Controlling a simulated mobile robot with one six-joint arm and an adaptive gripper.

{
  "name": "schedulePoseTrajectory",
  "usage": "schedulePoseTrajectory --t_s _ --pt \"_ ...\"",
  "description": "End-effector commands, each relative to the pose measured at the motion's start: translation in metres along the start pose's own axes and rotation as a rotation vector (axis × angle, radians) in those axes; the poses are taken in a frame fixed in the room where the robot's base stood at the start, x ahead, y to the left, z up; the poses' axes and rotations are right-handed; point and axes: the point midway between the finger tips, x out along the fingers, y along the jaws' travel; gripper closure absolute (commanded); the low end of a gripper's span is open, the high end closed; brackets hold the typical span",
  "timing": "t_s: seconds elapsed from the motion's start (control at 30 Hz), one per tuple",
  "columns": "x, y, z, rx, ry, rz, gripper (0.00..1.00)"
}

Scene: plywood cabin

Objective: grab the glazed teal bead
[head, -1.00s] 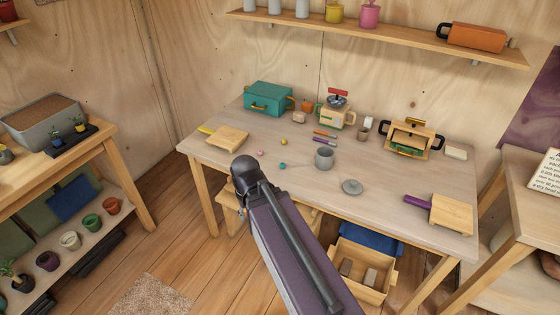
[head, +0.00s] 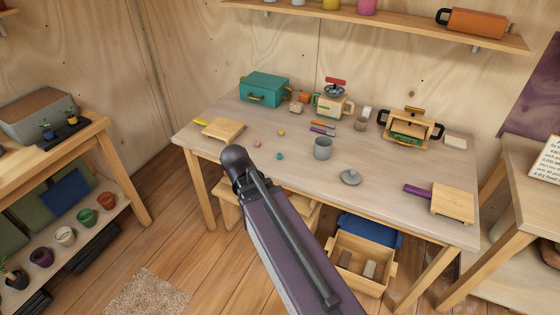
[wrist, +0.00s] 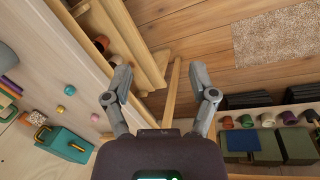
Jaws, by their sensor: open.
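The teal bead (head: 280,156) is a small round ball on the table near its front left part. In the wrist view the teal bead (wrist: 70,90) lies left of my gripper. A pink bead (head: 257,143) and an ochre bead (head: 282,132) lie close to it. My gripper (wrist: 159,75) is open and empty, with its two fingers spread wide, apart from the beads and over the floor in the wrist view. In the head view my arm hides its fingers.
The table (head: 300,185) also holds a grey cup (head: 323,148), a grey lid (head: 351,177), a teal box (head: 265,87) and two boards with handles. A stool and an open wooden crate (head: 362,262) stand below. The tabletop around the beads is clear.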

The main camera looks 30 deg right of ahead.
Motion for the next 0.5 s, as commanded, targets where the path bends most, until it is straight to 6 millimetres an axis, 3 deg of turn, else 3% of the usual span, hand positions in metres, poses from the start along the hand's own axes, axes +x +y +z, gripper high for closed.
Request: schedulePoseTrajectory --t_s 0.03,0.2,0.5 --pt "0.015 0.006 -0.011 -0.065 -0.004 0.045 0.26" --pt "0.039 0.034 -0.038 -0.343 -0.049 0.223 0.26" --pt "0.063 0.079 -0.089 -0.847 -0.247 0.522 0.26"
